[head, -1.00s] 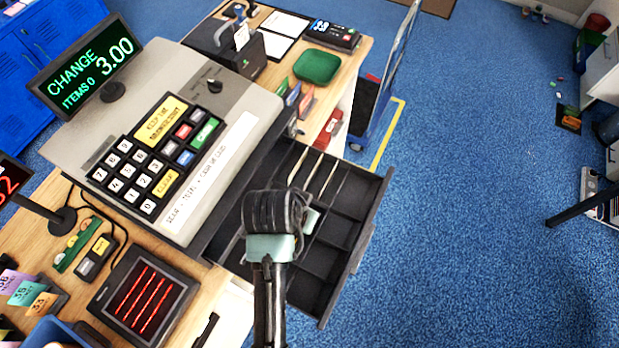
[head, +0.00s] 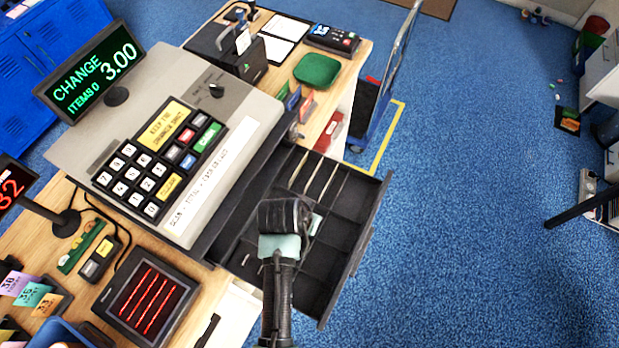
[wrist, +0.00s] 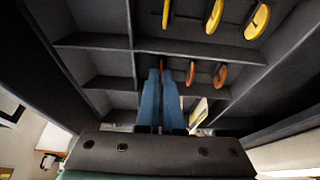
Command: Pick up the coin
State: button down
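The open cash drawer (head: 343,232) sticks out from the till, with my gripper over its near compartments; in the head view its fingers are hidden. In the wrist view the two blue fingers of my gripper (wrist: 161,72) point into a drawer compartment, close together with a narrow gap. Two copper coins, one just right of the fingertips (wrist: 190,73) and one farther right (wrist: 220,76), stand tilted on edge. Gold coins stand in the compartment beyond, at left (wrist: 165,14), middle (wrist: 214,16) and right (wrist: 257,21).
Dark divider walls (wrist: 110,41) border the compartments around my fingers. The cash register (head: 170,130) stands left of the drawer on the wooden counter (head: 335,90). A blue trolley (head: 385,100) stands behind the drawer. The blue floor at right is mostly clear.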

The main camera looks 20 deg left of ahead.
jog(key=shift+d, duration=0.1)
dwell(0.3)
notch_tip(320, 180, up, 10)
jog(key=b, duration=0.1)
dwell(0.4)
dwell(1.6)
